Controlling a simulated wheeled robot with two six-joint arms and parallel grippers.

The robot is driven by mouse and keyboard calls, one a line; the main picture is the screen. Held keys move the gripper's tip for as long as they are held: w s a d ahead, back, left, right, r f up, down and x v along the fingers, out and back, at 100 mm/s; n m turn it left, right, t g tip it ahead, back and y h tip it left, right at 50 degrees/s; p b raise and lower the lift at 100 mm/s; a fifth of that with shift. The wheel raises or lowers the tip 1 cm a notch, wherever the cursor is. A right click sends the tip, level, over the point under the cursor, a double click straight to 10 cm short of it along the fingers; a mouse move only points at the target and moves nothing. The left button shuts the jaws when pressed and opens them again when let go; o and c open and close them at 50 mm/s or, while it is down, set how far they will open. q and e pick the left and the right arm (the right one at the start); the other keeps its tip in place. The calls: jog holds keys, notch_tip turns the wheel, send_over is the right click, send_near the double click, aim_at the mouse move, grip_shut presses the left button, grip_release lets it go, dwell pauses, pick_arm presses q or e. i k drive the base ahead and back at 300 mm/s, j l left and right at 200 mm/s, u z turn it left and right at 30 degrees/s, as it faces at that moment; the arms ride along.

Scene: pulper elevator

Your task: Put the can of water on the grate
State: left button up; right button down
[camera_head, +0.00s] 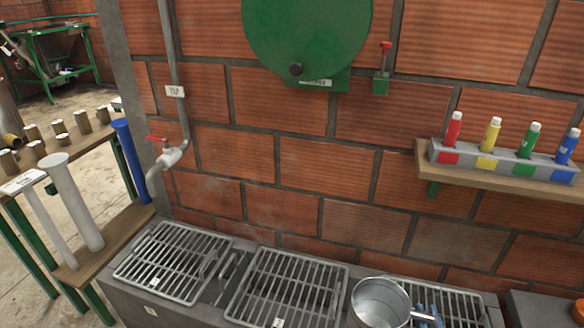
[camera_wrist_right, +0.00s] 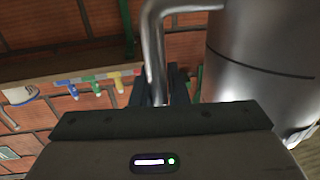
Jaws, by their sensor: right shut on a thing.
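The can (camera_head: 381,303) is a grey metal vessel with an open top, at the bottom of the head view in front of the right grate (camera_head: 466,307). My right gripper (camera_head: 428,316) is at the can's right side, partly cut off by the frame edge. In the right wrist view the gripper (camera_wrist_right: 163,95) is shut on the can's curved handle (camera_wrist_right: 154,45), and the can's body (camera_wrist_right: 262,60) fills the right. Whether the can touches the grate is hidden. Other grates are the left one (camera_head: 172,262) and the middle one (camera_head: 287,287); both are bare. My left gripper is not in view.
A tap (camera_head: 170,155) with a red lever hangs above the left grate. A wall shelf (camera_head: 505,180) at the right holds several coloured tubes. A wooden bench (camera_head: 115,240) with tall cylinders stands left. A green drum (camera_head: 307,35) is on the brick wall.

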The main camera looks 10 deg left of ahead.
aim_at(181, 258)
jog(key=j, duration=0.65)
jog(key=i+j+u, duration=0.15)
jog(key=j, duration=1.1)
jog(key=i+j+u, duration=0.1)
jog(key=j, duration=0.55)
